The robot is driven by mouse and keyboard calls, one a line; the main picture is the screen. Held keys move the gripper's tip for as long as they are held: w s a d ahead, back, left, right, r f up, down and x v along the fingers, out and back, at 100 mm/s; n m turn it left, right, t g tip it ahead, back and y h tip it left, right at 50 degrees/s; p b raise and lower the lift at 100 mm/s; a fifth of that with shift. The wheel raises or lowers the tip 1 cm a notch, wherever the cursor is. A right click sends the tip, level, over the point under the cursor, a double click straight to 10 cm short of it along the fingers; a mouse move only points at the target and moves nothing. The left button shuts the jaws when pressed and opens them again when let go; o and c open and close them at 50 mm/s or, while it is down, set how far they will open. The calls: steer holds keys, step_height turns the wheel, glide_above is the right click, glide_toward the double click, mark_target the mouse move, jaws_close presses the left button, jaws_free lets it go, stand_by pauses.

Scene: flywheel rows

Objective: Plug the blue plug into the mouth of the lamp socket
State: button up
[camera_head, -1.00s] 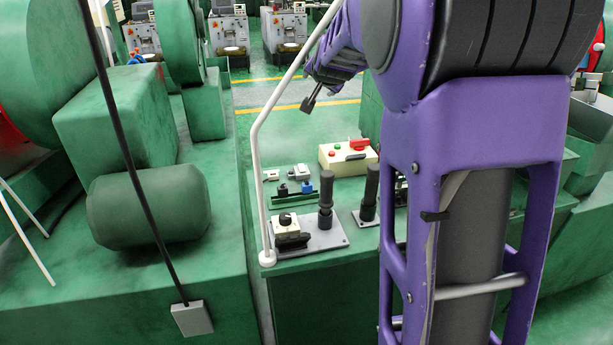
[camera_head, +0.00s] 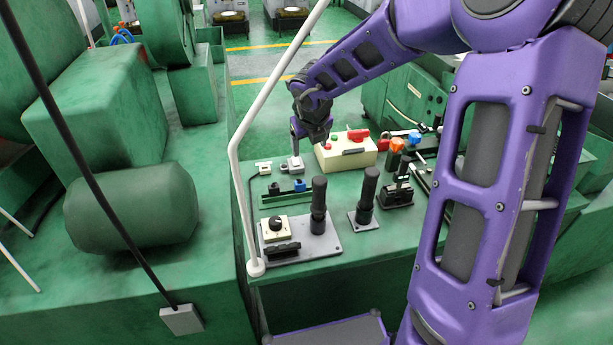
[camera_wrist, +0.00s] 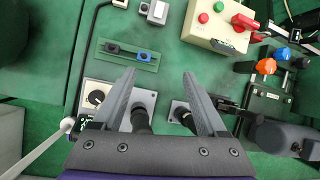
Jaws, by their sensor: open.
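The blue plug (camera_head: 300,186) sits in a green strip (camera_head: 271,203) on the green bench, to the right of a similar black piece (camera_head: 274,189). The blue plug also shows in the wrist view (camera_wrist: 145,56), just beyond the fingertips and between their lines. A grey-white block (camera_head: 291,166) behind the strip may be the lamp socket; it shows in the wrist view (camera_wrist: 157,12), but I cannot make out its mouth. My gripper (camera_head: 310,137) is over the back of the bench, pointing down. In the wrist view its jaws (camera_wrist: 158,75) are wide apart and empty.
A cream box (camera_head: 347,151) with red and green buttons stands right of the grey-white block. Upright black handles (camera_head: 318,206) and a dial switch (camera_head: 273,226) stand nearer the front. A white pole (camera_head: 236,160) rises at the bench's left edge. Orange and blue knobs are at right.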

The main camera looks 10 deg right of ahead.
steer(key=a+m, duration=0.1)
steer(key=m, duration=0.1)
steer(key=g+y, duration=0.1)
glide_above(300, 184)
steer(key=f, duration=0.7)
steer(key=s+f, duration=0.1)
steer(key=f, duration=0.3)
steer(key=shift+f, duration=0.3)
steer(key=x, duration=0.5)
steer(key=shift+s+f, duration=0.15)
steer(key=shift+s, duration=0.3)
steer(key=shift+w+f, duration=0.15)
steer(key=shift+f, duration=0.1)
jaws_close()
